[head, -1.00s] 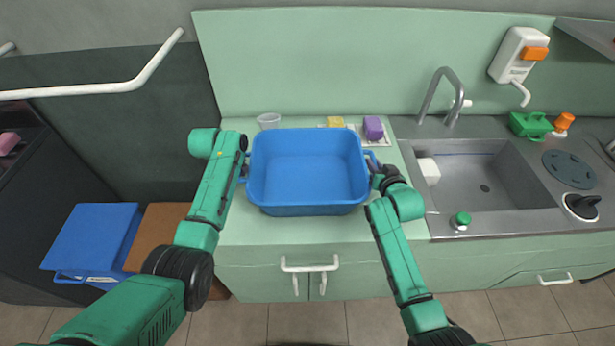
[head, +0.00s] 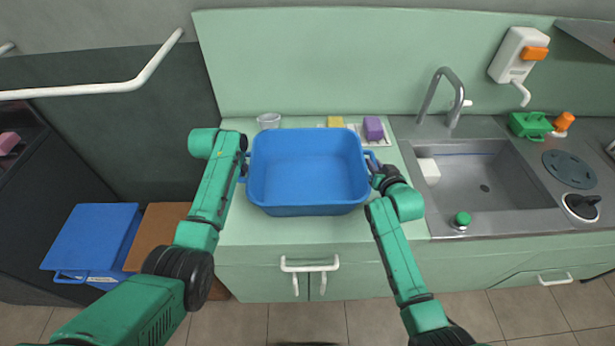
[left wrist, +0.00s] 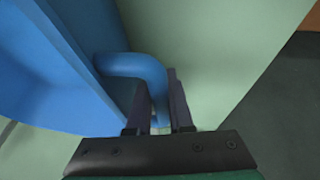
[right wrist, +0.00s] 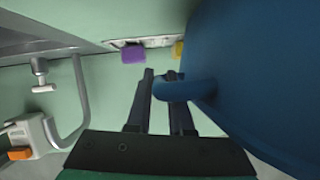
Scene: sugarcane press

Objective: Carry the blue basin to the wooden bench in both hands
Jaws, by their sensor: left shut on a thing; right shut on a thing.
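The blue basin (head: 308,168) is empty and level, over the green counter left of the sink. I cannot tell whether it rests on the counter or is just above it. My left gripper (head: 243,172) is shut on its left handle, which shows between the fingers in the left wrist view (left wrist: 140,70). My right gripper (head: 376,172) is shut on its right handle, which shows in the right wrist view (right wrist: 185,90). A brown wooden surface (head: 160,230), perhaps the bench, is at the lower left, partly hidden by my left arm.
A blue box (head: 95,238) stands left of the brown surface. A clear cup (head: 269,121), a yellow sponge (head: 335,122) and a purple block (head: 373,128) lie behind the basin. The sink (head: 480,180) and tap (head: 440,95) are on the right. A white rail (head: 100,90) crosses the upper left.

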